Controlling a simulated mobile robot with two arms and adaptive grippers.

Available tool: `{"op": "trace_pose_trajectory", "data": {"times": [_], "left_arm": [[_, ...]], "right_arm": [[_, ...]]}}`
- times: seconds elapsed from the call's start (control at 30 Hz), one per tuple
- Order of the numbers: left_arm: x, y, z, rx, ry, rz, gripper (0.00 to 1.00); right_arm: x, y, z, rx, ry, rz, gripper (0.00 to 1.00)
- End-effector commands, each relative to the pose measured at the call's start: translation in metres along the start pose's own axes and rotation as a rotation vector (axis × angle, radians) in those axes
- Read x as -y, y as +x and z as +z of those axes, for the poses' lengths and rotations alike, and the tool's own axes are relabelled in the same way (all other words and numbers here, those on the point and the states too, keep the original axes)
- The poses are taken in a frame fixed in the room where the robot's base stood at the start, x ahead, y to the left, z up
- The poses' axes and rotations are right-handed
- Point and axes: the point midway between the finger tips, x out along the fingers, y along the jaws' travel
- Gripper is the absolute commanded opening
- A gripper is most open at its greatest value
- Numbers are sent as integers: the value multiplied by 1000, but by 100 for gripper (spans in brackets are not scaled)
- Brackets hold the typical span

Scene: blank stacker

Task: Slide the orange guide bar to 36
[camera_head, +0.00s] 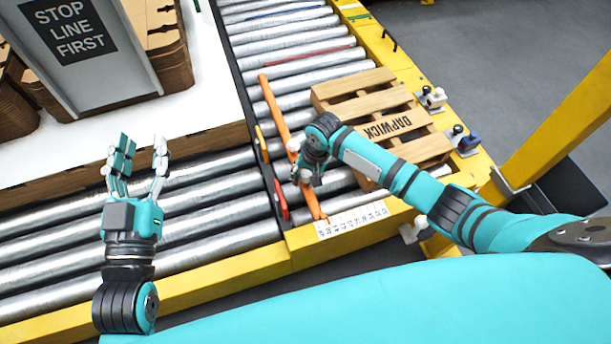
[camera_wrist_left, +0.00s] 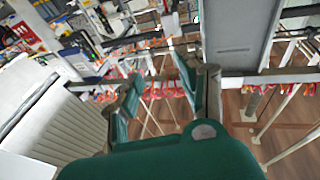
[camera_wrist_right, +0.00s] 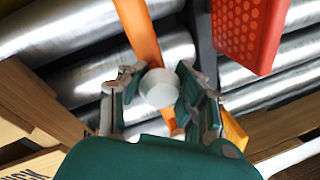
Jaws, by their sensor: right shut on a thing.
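The orange guide bar (camera_head: 273,104) lies across the rollers, running from upper left down to the white number scale (camera_head: 352,221) on the yellow front rail. Its lower end is at the left part of the scale; the digits are too small to read surely. My right gripper (camera_head: 299,168) is at the middle of the bar. In the right wrist view its fingers close around a pale round knob (camera_wrist_right: 159,88) on the orange bar (camera_wrist_right: 138,30). My left gripper (camera_head: 140,160) is open and empty above the rollers at left; its fingers also show apart in the left wrist view (camera_wrist_left: 158,88).
A wooden pallet (camera_head: 350,88) marked DAPWICK lies on the rollers right of the bar. A red handle (camera_head: 281,200) and a yellow one (camera_head: 262,143) stand left of it. A "STOP LINE FIRST" sign (camera_head: 70,30) stands on the white-topped stack at upper left.

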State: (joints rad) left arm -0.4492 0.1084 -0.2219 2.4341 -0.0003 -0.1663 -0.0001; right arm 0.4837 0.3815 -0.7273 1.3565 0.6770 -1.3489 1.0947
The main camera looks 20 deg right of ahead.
Motion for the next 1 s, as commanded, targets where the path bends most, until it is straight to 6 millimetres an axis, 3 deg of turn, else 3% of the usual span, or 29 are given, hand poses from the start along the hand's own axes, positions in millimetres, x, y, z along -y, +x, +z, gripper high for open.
{"op": "trace_pose_trajectory", "data": {"times": [0.27,0.47,0.77,1.0], "left_arm": [[0,0,2,24,0,0,40],[6,-10,41,267,5,-14,40],[17,-56,103,693,9,-40,40],[24,-114,135,1028,5,-63,40]], "right_arm": [[-1,-3,-2,1,0,0,0],[-10,-7,-9,2,2,1,0],[-28,-12,-23,0,5,-1,0],[-50,-16,-38,-3,7,-1,0]]}}
